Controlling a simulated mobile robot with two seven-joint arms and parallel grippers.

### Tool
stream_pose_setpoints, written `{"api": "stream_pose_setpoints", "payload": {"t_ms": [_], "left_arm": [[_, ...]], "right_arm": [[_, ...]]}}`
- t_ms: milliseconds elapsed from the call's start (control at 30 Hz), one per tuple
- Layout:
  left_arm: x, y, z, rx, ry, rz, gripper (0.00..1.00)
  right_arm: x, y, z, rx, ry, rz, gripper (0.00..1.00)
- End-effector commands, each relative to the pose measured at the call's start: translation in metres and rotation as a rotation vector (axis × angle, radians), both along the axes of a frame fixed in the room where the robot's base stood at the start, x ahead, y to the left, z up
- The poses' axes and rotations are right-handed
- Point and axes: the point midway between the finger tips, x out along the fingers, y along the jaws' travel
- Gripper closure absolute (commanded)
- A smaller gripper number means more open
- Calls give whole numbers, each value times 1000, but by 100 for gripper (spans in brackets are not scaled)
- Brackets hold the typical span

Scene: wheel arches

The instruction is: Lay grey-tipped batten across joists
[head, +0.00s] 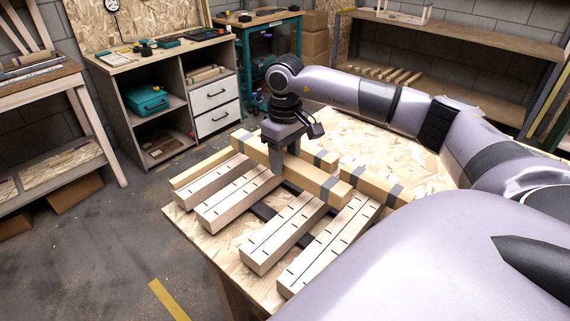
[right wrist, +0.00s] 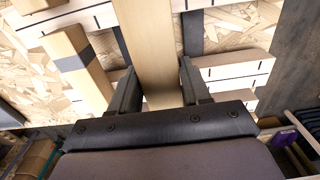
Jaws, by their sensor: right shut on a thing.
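My right gripper (head: 282,158) is shut on a yellowish grey-tipped batten (head: 312,180), with its jaws around the batten's middle. The batten lies crosswise over the pale joists (head: 285,232), which have black marks on top. I cannot tell whether it touches them. In the right wrist view the batten (right wrist: 150,45) runs between both fingers of the right gripper (right wrist: 160,88). More wooden battens with grey bands (head: 372,180) lie behind it, partly hidden. One banded batten (right wrist: 75,62) shows beside the held one in the right wrist view. My left gripper is not in view.
The joists stand on a chipboard-topped table (head: 215,240), with bare surface near its left corner. Dark strips (head: 262,211) lie between joists. A shelf unit with white drawers (head: 210,95) and a teal bench (head: 262,22) stand behind.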

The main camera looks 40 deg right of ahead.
Motion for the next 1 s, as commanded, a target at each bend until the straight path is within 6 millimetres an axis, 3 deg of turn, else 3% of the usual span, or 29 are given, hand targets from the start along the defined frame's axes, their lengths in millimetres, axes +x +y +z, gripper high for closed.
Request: {"api": "stream_pose_setpoints", "payload": {"t_ms": [200,967,1000], "left_arm": [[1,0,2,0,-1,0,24],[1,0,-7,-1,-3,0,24],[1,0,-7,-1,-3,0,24]], "right_arm": [[0,0,-24,0,0,-1,93],[0,0,-37,0,0,0,93],[0,0,-37,0,1,0,40]]}}
